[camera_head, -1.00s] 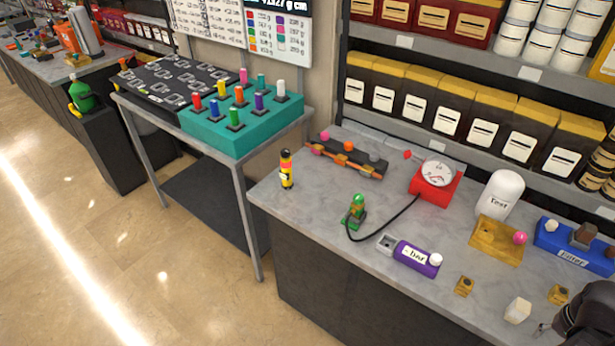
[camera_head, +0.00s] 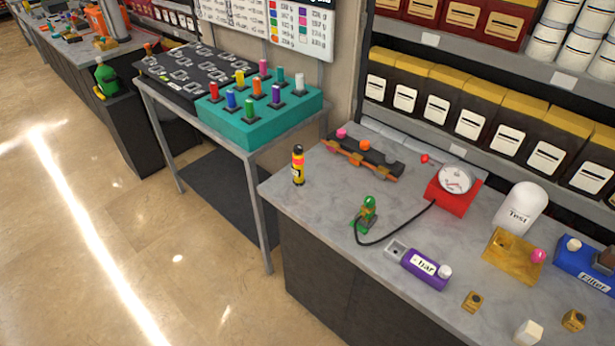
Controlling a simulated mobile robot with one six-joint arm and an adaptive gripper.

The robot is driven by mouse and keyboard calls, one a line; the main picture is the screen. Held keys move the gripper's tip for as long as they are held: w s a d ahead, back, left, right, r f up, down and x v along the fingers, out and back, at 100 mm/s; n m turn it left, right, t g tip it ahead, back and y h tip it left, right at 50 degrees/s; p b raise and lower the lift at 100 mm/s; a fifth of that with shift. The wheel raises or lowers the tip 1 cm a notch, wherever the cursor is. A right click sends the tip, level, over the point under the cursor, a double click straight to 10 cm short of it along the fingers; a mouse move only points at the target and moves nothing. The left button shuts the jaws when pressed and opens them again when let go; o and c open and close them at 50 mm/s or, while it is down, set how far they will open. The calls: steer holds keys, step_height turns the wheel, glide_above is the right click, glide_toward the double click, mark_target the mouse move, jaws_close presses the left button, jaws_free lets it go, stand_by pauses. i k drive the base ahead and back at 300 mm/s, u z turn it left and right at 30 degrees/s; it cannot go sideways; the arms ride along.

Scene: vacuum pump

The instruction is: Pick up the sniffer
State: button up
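No label marks the sniffer, so I cannot tell for sure which thing it is. A slim yellow and black cylinder (camera_head: 298,166) with a small red and white mark stands upright near the left end of the grey-topped bench (camera_head: 300,212). A small green fitting (camera_head: 367,213) stands to its right. A black hose (camera_head: 408,222) runs from this fitting to a red box (camera_head: 453,198) with a round white dial gauge (camera_head: 456,179). My gripper is not in view.
A purple block (camera_head: 424,269), a brass block (camera_head: 513,255), a white "Test" dome (camera_head: 518,209) and a blue "Filter" block (camera_head: 587,265) stand on the right. A rack (camera_head: 360,157) lies behind. A teal peg block (camera_head: 262,122) is on the left table.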

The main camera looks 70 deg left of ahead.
mark_target(297, 168)
steer(key=z, duration=0.1)
steer(key=k, duration=1.3)
steer(key=u, duration=2.2)
steer(key=i, duration=0.65)
steer(key=z, duration=0.3)
